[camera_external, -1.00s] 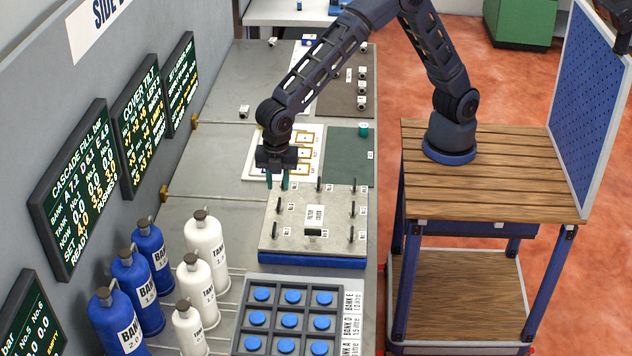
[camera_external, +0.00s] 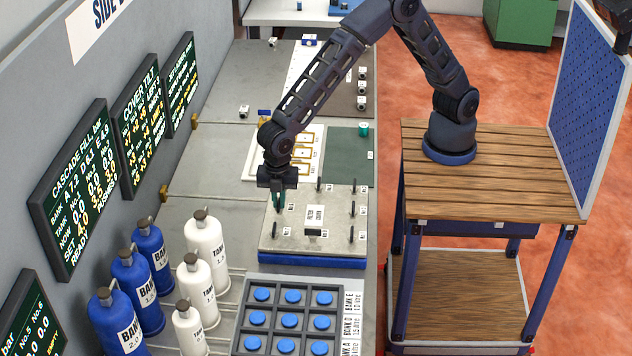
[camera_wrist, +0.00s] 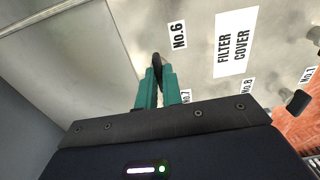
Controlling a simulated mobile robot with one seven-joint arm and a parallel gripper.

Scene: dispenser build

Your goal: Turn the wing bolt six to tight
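Wing bolt six (camera_wrist: 157,64) is a dark, upright thin wing beside the No.6 label in the wrist view. My gripper (camera_wrist: 159,80) has its two teal fingers close together with the wing between them, and looks shut on it. In the external view my gripper (camera_external: 279,200) points down at the left side of the filter cover plate (camera_external: 290,242). The fingers hide most of the bolt there. How tight the bolt sits cannot be seen.
Several other dark wing bolts stand around the plate, such as the front left one (camera_external: 275,229) and the right one (camera_external: 353,208). A dark block (camera_external: 313,232) lies at the front middle. White tanks (camera_external: 206,245) and a blue-capped rack (camera_external: 240,318) stand nearer the camera.

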